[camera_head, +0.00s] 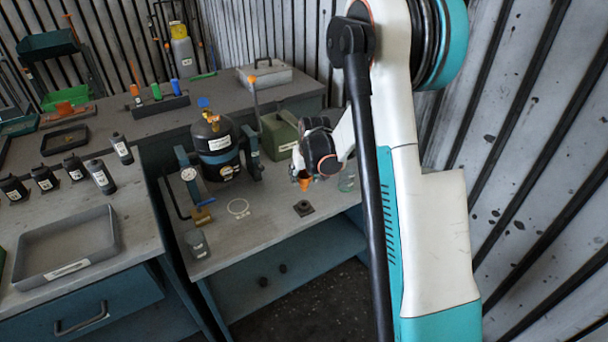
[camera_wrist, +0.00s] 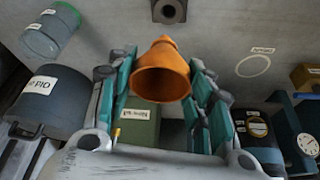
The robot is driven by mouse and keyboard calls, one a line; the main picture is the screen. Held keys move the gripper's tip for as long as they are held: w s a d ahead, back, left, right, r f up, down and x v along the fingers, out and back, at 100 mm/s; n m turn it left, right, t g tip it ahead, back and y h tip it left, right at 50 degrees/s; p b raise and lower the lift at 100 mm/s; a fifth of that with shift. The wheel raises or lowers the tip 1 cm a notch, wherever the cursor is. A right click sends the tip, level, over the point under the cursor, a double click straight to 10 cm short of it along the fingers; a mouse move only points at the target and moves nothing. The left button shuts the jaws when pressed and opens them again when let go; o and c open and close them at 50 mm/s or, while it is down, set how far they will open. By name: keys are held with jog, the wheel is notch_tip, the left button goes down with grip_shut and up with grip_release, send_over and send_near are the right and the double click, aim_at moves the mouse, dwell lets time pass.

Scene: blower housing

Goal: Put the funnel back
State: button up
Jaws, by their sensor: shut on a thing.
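The orange funnel (camera_wrist: 162,72) is between the teal fingers of my gripper (camera_wrist: 161,90) in the wrist view, its wide mouth facing the camera. In the head view the funnel (camera_head: 304,184) hangs as a small orange shape below my gripper (camera_head: 302,176), above the workbench. My gripper is shut on the funnel. A dark square block with a round hole (camera_head: 303,208) lies on the bench just below the funnel in the head view; it also shows at the top of the wrist view (camera_wrist: 169,10). My arm hides part of the bench's right side.
A labelled white ring (camera_head: 238,208) lies left of the block. A black tank (camera_head: 215,145), a green canister (camera_head: 280,134) and a glass jar (camera_head: 347,180) stand nearby. A grey tray (camera_head: 68,247) and several dark bottles occupy the left bench. The front of the bench is mostly clear.

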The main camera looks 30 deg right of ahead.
aim_at(304, 188)
jog(key=shift+f+b, duration=1.65)
jog(key=shift+f, duration=1.3)
jog(key=shift+f+b, duration=1)
jog(key=shift+b, duration=0.1)
jog(key=shift+f, duration=0.3)
jog(key=shift+f, duration=0.15)
dwell(0.8)
jog(key=o, duration=1.3)
jog(key=shift+o, duration=0.2)
jog(key=shift+r+p, duration=1.95)
jog(key=shift+r, duration=1.6)
